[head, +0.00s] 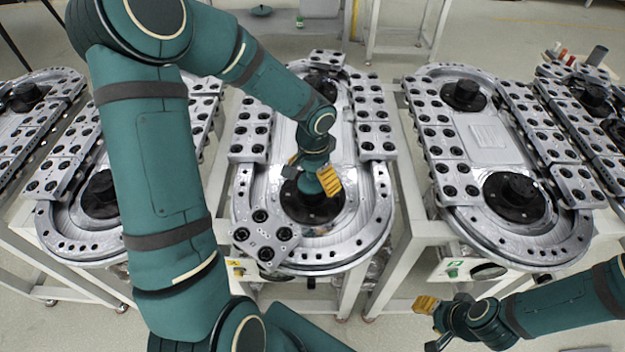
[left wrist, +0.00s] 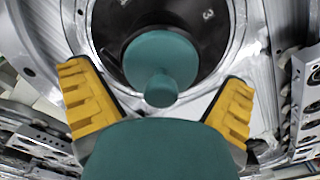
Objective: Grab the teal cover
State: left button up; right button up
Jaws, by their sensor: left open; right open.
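The teal cover (left wrist: 160,58), a round disc with a small knob, shows in the left wrist view over the black hub (left wrist: 209,20) of the track. In the head view my left arm and gripper hide it at the near hub (head: 313,208) of the middle ring track. My left gripper (head: 312,174) is open above that hub, pointing down. In the left wrist view its yellow fingers stand apart on either side of the knob (left wrist: 160,90), not touching it. My right gripper (head: 430,322) is open and empty at the lower right, away from the tracks.
The middle ring track (head: 374,215) carries metal carriage plates, one (head: 265,238) at its near left bend. Another ring track (head: 487,140) stands to the right, with more tracks at both sides.

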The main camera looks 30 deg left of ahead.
pick_arm(q)
jog(key=c, duration=1.2)
jog(key=shift+c, duration=0.2)
